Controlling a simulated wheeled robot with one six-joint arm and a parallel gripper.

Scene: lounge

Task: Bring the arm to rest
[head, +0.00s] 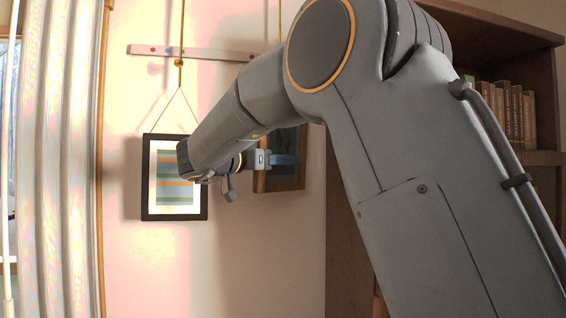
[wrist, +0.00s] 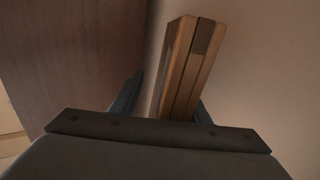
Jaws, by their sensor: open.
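My arm reaches across the head view from the lower right up to an elbow, then down and left to the wall. My gripper (head: 280,160) is small there, and its blue finger shows in front of a brown framed picture (head: 291,181). In the wrist view my gripper (wrist: 166,95) is open. The picture's wooden frame (wrist: 187,62) is seen edge-on and rises between the two blue fingers. I cannot tell whether either finger touches it. My forearm and elbow hide part of this picture in the head view.
A dark-framed striped picture (head: 174,212) hangs by cords from a wall rail (head: 150,50), close to my wrist. A dark bookcase (head: 340,240) with books (head: 510,115) stands on the right. A pale curtain (head: 60,160) hangs at the left. Bare wall lies below the pictures.

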